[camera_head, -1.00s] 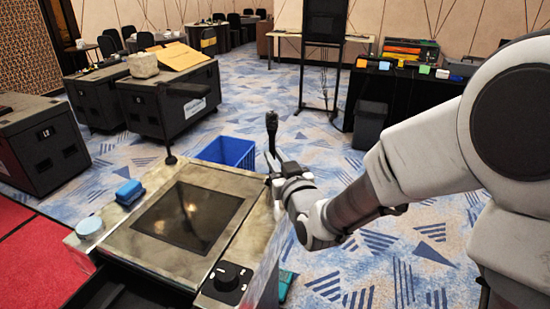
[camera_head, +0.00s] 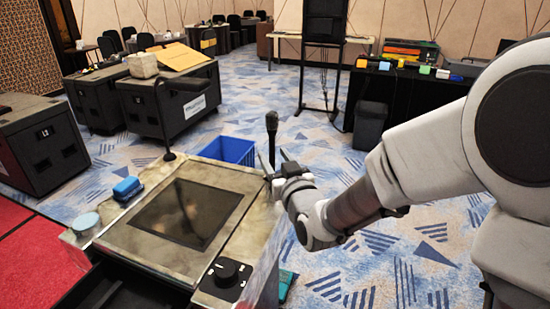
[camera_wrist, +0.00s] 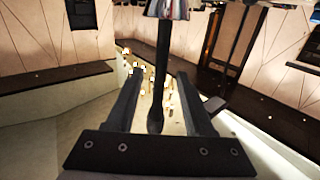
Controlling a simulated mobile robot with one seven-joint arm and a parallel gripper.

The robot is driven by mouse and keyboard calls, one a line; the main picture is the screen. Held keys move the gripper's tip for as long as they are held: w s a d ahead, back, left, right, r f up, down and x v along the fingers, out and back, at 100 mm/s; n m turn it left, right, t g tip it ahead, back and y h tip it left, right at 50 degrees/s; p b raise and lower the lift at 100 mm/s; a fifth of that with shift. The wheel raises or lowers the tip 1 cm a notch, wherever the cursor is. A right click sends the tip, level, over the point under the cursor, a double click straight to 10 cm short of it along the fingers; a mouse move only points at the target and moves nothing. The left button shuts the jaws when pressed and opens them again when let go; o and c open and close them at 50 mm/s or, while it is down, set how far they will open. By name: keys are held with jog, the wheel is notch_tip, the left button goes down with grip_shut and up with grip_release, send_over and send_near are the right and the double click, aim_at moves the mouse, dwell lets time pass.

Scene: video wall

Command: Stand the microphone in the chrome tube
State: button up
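The black microphone (camera_head: 271,124) stands about upright beyond the desk's right edge, head up, in the head view. In the wrist view its dark shaft (camera_wrist: 163,70) runs between the fingers, with a gap on each side. The chrome tube (camera_wrist: 167,9) shows at the top edge of the wrist view, where the shaft meets it. How deep the shaft sits is unclear. The tube is not clearly visible in the head view. My gripper (camera_head: 275,158) is open around the microphone, its fingers spread; it also shows in the wrist view (camera_wrist: 160,88).
The desk with a dark screen (camera_head: 187,213) stands at left, bearing a blue block (camera_head: 127,188), a round pale-blue item (camera_head: 86,223) and a black knob (camera_head: 228,272). A blue crate (camera_head: 228,149) is on the floor behind. Carpet at right is open.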

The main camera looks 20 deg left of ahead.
jog(key=shift+s+d, duration=0.1)
jog(key=b+v, duration=0.5)
jog(key=v, duration=0.4)
jog(key=shift+f+b, duration=0.15)
jog(key=shift+b, duration=0.2)
jog(key=b+v, duration=0.8)
jog(key=b, duration=0.1)
jog(key=shift+r, duration=0.25)
jog(key=shift+s, duration=0.1)
